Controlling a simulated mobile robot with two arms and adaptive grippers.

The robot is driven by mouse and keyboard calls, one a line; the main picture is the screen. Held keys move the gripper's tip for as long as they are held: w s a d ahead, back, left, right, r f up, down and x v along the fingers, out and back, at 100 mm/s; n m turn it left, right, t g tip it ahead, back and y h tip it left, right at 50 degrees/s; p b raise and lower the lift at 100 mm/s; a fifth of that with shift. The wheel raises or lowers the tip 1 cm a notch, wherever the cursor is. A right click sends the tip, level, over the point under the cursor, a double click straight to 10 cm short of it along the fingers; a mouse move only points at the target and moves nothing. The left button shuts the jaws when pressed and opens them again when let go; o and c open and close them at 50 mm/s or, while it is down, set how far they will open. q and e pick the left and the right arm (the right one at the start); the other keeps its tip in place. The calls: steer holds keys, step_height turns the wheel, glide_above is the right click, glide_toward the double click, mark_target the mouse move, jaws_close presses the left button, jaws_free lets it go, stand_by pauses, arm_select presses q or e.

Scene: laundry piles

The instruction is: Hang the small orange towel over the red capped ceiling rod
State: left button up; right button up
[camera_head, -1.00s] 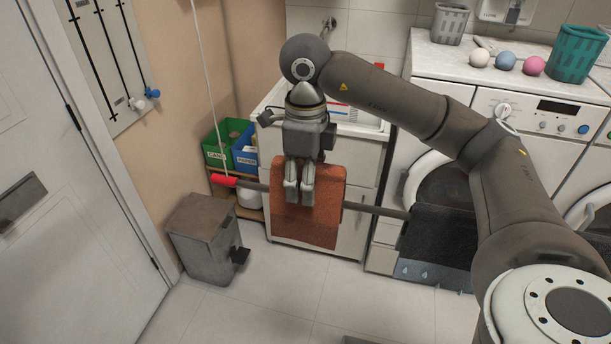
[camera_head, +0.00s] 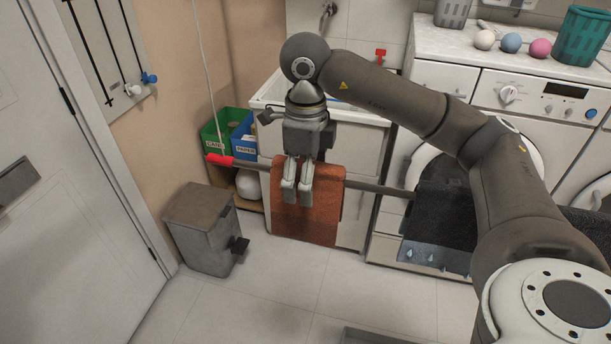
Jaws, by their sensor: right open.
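The small orange towel (camera_head: 318,215) hangs draped over the rod (camera_head: 374,187), close to its red cap (camera_head: 221,160). The rod runs across the view and hangs from a white cord on the left. My right gripper (camera_head: 297,196) is in front of the towel, fingers pointing down and open. The fingers overlap the towel's upper left part, and I cannot tell whether they touch it. Part of the towel and rod is hidden behind the gripper. My left gripper is not in view.
A dark towel (camera_head: 440,215) hangs on the rod's right part, partly behind my arm. A grey pedal bin (camera_head: 204,228) stands at left. Green (camera_head: 221,131) and blue (camera_head: 245,140) bins sit behind the red cap. Washing machines (camera_head: 460,85) stand at right. The floor in front is mostly clear.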

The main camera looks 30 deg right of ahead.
steer(key=shift+r, duration=6)
